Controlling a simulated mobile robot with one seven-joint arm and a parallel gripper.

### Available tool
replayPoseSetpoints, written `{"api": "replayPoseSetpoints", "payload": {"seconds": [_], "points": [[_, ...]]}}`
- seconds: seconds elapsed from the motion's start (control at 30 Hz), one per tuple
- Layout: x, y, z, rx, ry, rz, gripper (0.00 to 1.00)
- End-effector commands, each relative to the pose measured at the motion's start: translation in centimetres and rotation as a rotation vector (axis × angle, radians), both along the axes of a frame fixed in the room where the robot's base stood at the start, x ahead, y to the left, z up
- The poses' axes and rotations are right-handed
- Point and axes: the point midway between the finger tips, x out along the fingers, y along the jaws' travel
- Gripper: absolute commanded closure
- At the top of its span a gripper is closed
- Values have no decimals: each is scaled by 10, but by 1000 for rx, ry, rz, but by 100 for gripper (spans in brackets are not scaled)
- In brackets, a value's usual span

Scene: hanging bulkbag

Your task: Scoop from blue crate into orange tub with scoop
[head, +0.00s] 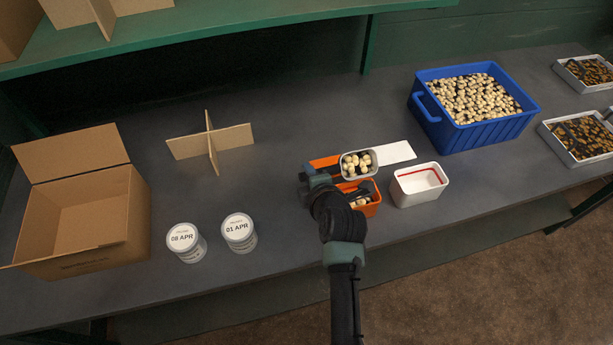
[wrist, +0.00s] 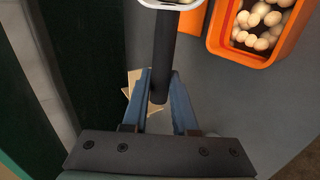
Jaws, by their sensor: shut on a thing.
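The blue crate (head: 476,132) at the back right is full of pale round pieces. The orange tub (head: 372,209) stands near the table's front edge, partly hidden by my arm, with some pale pieces in it. It also shows in the wrist view (wrist: 243,55). My gripper (head: 318,178) is shut on the dark handle of the scoop (wrist: 162,60). The scoop's grey bowl (head: 345,175) holds several pale pieces and is above the table, just behind the tub in the head view. In the wrist view only the bowl's rim shows at the top edge.
A white container with a red line (head: 420,186) stands right of the tub. A white strip (head: 396,153) and another orange item (head: 324,162) lie behind. Two lidded jars (head: 239,232), an open carton (head: 85,215) and a cardboard divider (head: 211,143) are left. Trays (head: 580,137) are far right.

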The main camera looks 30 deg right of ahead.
Motion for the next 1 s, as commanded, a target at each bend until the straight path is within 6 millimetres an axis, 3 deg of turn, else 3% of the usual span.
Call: {"api": "replayPoseSetpoints", "payload": {"seconds": [0.23, 1.0], "points": [[-2, -5, 0, -10, -30, -1, 100], [2, 19, -2, -35, -139, 1, 100]]}}
